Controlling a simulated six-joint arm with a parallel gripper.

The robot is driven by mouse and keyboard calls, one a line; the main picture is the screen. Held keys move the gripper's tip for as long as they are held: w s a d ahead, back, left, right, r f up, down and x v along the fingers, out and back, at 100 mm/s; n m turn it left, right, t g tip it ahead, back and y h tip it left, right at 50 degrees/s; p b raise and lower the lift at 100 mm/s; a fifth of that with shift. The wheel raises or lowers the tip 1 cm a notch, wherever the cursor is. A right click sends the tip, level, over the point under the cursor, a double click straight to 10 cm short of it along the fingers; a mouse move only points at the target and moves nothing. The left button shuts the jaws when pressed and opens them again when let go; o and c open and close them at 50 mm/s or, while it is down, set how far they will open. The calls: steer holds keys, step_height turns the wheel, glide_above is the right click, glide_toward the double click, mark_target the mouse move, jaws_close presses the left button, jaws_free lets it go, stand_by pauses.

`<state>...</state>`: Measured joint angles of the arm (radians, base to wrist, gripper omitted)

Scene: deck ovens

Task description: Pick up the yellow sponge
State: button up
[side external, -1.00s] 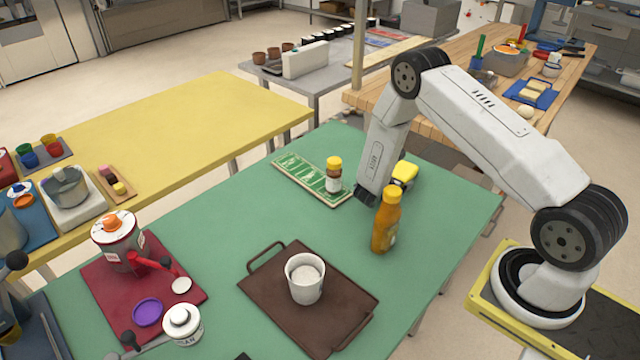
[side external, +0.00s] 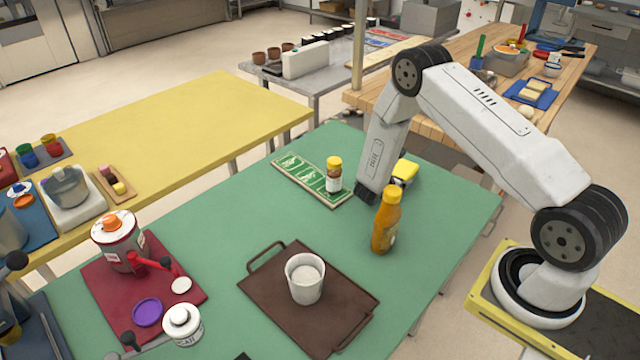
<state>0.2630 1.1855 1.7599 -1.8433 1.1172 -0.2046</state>
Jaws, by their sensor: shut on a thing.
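The yellow sponge (side external: 406,169) is on the right part of the green table, just right of my arm's lower end and behind the mustard-coloured bottle. My gripper (side external: 401,182) is at the sponge and shut on it. Dark and pale gripper parts cover the sponge's near lower side. My wrist and the bottle hide much of the gripper. I cannot tell whether the sponge touches the table.
The mustard bottle (side external: 386,222) stands close in front of my gripper. A small yellow-capped jar (side external: 334,176) stands on a green patterned board (side external: 295,171) to the left. A brown tray (side external: 262,292) holds a white cup (side external: 305,279). The green table (side external: 215,235) is clear between them.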

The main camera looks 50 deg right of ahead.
steer(key=shift+r, duration=4.7)
steer(key=shift+a, duration=0.1)
